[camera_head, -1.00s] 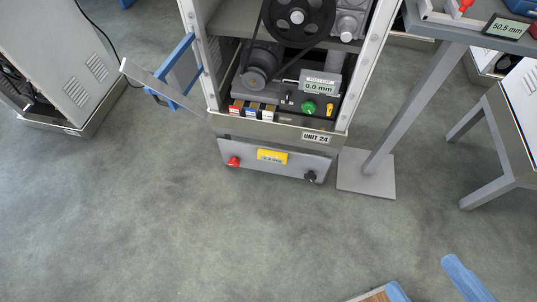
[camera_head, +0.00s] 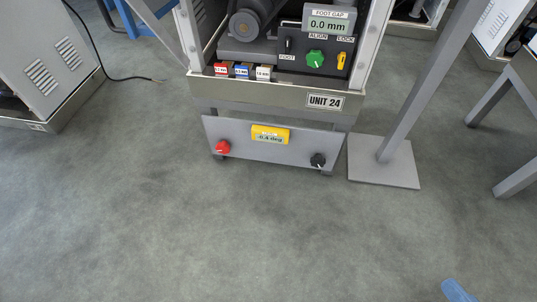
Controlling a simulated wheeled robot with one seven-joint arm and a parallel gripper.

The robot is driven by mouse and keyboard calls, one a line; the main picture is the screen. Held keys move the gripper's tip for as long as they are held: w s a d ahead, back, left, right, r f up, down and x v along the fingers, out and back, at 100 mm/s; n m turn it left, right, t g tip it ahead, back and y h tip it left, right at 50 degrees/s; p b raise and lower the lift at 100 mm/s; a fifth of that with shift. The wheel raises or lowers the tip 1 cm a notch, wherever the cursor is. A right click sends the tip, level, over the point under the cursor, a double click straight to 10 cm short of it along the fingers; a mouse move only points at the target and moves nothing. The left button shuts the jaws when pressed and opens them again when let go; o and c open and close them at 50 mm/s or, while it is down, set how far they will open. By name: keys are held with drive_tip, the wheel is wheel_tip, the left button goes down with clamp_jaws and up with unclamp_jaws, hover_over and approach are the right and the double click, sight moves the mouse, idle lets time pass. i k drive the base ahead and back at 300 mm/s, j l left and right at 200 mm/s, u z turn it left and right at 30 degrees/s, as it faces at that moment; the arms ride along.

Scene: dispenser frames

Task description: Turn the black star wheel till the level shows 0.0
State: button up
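The black star wheel (camera_head: 318,160) is on the right end of the low grey panel (camera_head: 290,148) at the foot of the machine. A red star wheel (camera_head: 222,147) is on the panel's left end. The yellow level (camera_head: 270,134) sits between them near the top edge. Its small display seems to read -0.4 deg, but the digits are blurred. My gripper is not in view. A blue part (camera_head: 458,291) shows at the bottom right edge; I cannot tell what it is.
The cabinet marked UNIT 24 (camera_head: 325,102) stands above the panel. It holds a green knob (camera_head: 315,59), a yellow lever (camera_head: 341,61) and a FOOT GAP display (camera_head: 331,24) reading 0.0 mm. A grey post foot (camera_head: 384,175) stands at right. The floor in front is clear.

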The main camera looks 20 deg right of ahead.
sight(318, 161)
drive_tip(key=i+l, duration=0.1)
drive_tip(key=i, duration=0.4)
drive_tip(key=i+u, duration=0.15)
drive_tip(key=i, duration=0.35)
